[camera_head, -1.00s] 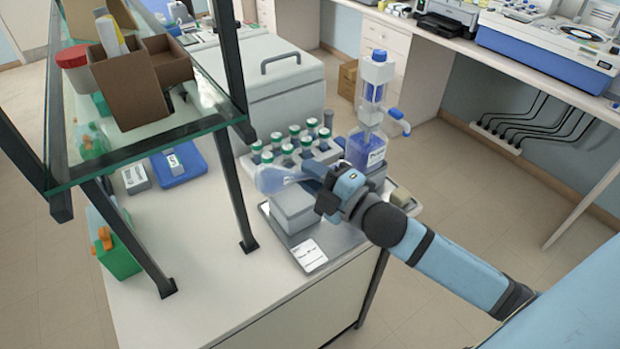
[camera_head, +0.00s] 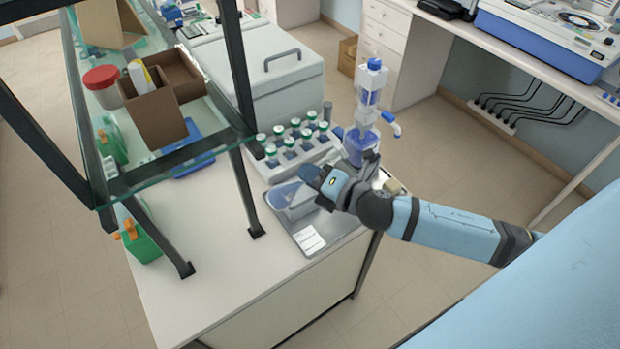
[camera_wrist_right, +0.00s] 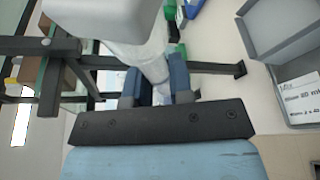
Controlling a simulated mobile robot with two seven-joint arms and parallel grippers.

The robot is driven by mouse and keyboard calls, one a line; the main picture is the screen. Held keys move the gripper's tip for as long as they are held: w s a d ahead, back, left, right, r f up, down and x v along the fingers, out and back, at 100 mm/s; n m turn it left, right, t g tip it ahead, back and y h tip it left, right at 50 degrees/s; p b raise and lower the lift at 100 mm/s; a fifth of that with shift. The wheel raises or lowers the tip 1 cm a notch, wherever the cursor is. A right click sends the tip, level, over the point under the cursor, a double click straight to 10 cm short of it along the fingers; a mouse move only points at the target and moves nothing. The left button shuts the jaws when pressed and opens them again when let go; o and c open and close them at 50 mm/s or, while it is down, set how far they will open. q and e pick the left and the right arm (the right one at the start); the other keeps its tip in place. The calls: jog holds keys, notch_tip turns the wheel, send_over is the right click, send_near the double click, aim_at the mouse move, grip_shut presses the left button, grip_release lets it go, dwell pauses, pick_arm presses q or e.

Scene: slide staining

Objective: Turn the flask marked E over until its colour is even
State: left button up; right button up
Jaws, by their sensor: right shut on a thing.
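My right gripper (camera_head: 312,180) is shut on a clear flask (camera_head: 284,196) with a pale blue tint. The flask's wide body is to the left of the fingers and looks slightly lower than them, over a grey block on the tray. In the right wrist view, the flask's pale body (camera_wrist_right: 110,25) fills the top, and its neck (camera_wrist_right: 150,65) runs down between the two blue fingers (camera_wrist_right: 157,88). No letter on the flask is legible, and I cannot tell whether its colour is even. My left gripper is out of view.
The metal tray (camera_head: 333,233) holds the grey block and a white label card (camera_head: 309,240). Behind are a rack of green-capped bottles (camera_head: 270,168) and a blue-topped dispenser bottle (camera_head: 357,145). A glass shelf with dark posts (camera_head: 243,190) stands left. The front bench top is clear.

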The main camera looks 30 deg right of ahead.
jog(key=shift+f+n, duration=0.15)
jog(key=shift+n, duration=0.25)
jog(key=shift+n+g+h, duration=0.5)
jog(key=shift+n+h, duration=0.4)
jog(key=shift+n, duration=0.3)
jog(key=shift+n+h, duration=0.6)
jog(key=shift+n, duration=0.5)
jog(key=n+h, duration=0.2)
jog(key=n, duration=0.1)
jog(key=shift+n+g+h, duration=0.3)
jog(key=shift+n+h, duration=0.1)
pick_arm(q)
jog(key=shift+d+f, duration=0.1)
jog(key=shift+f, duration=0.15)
